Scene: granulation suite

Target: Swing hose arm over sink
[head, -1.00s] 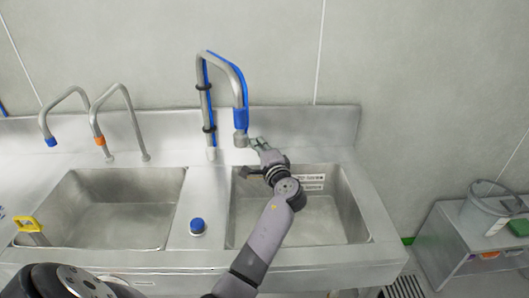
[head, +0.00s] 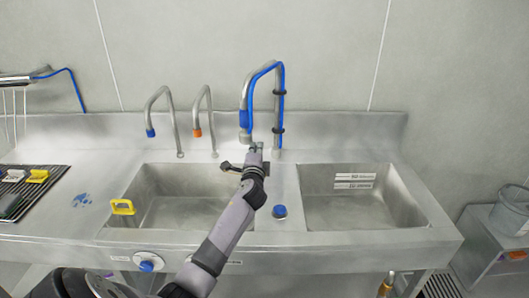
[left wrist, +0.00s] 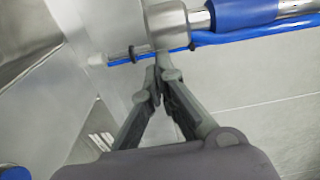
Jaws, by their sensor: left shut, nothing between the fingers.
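The hose arm (head: 264,70) is a bent steel pipe with a blue hose, rising from the ledge behind the divider. Its spout, with a blue sleeve (head: 244,119), now points left and hangs near the back right corner of the left sink basin (head: 175,208). The right sink basin (head: 345,210) is clear of it. My left gripper (head: 255,147) is shut and empty, just beside the spout's steel end. In the left wrist view the shut fingertips (left wrist: 161,66) are at the steel nozzle (left wrist: 166,25); whether they touch cannot be told. My right gripper is not in view.
Two slim faucets, with a blue tip (head: 150,132) and an orange tip (head: 197,132), stand behind the left basin. A blue knob (head: 280,211) is on the divider. A yellow clip-like piece (head: 123,207) sits on the left rim. A grey cart (head: 487,244) stands at right.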

